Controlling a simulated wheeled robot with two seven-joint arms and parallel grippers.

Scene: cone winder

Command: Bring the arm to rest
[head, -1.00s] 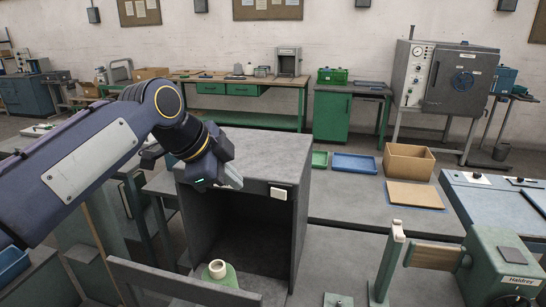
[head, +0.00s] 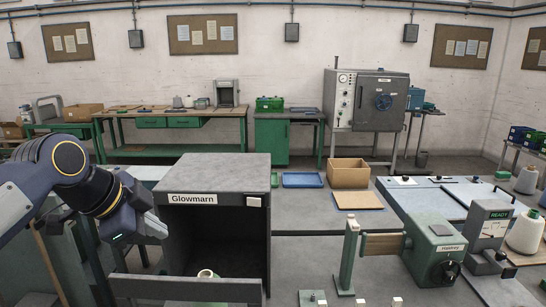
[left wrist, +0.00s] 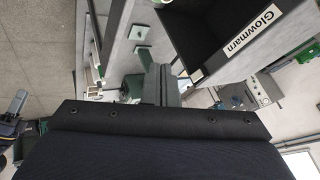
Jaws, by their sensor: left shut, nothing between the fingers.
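My left arm reaches in from the left in the head view, bent at a dark blue joint. Its left gripper (head: 156,228) points right and down, shut and empty, beside the left side of the dark open-fronted box labelled Glowmarn (head: 222,165). I cannot tell from this view how wide the gap between them is. In the left wrist view, the box's labelled edge (left wrist: 243,45) shows at the upper right, tilted, and my own dark wrist housing fills the lower half. My right gripper is in neither view.
A cone (head: 207,274) with a pale top sits low at the box's opening. A grey rail (head: 185,289) crosses in front. The green winder (head: 432,248) stands at the right. A cardboard box (head: 348,173) and a blue tray (head: 302,180) lie behind on the grey bench, which has clear room mid-table.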

